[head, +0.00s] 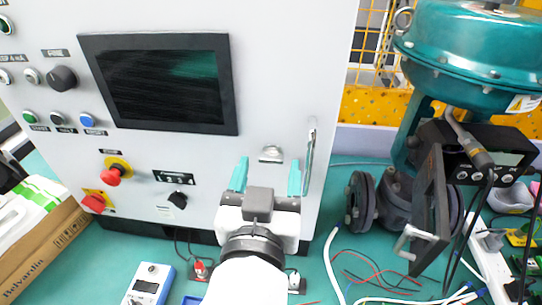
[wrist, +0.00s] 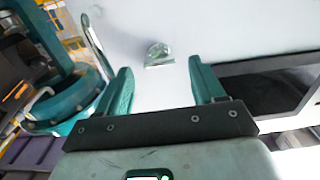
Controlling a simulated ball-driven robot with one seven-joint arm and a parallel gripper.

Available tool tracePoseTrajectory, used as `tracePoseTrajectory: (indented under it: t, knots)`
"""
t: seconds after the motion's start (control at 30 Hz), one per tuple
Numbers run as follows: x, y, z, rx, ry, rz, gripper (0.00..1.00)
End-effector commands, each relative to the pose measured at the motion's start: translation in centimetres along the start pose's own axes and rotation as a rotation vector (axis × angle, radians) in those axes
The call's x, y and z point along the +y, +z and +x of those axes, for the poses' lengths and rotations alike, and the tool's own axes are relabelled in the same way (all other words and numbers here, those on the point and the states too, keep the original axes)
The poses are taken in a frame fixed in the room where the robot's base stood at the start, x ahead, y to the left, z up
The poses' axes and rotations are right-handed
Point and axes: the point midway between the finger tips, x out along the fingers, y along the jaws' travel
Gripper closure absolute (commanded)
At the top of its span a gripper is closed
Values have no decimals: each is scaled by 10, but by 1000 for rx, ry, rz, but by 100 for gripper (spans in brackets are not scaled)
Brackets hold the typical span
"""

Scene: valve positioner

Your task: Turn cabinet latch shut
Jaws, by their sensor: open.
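The cabinet latch (head: 271,153) is a small silver fitting low on the white cabinet front, near its right edge. It also shows in the wrist view (wrist: 158,54), just beyond the fingertips and between them. My gripper (head: 268,174) has teal fingers spread wide and holds nothing. In the wrist view, the gripper (wrist: 160,70) frames the latch with a finger to each side, and neither finger appears to touch it. The exact gap to the cabinet face is hard to judge. Which way the latch is turned is too small to tell.
A slim metal handle (head: 309,160) stands at the cabinet's right edge, close to my right finger. A screen (head: 160,82), knobs and a red emergency button (head: 112,175) are on the left. A teal valve actuator (head: 470,50) and cables crowd the right of the green bench.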

Motion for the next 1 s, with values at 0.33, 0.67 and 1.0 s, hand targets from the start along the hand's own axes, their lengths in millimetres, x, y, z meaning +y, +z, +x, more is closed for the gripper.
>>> tracePoseTrajectory:
  t: [0.33,0.67,1.0]
  knots:
    - [0,0,25,0,0,0,32]
    - [0,0,25,0,0,0,42]
    - [0,0,24,0,0,0,75]
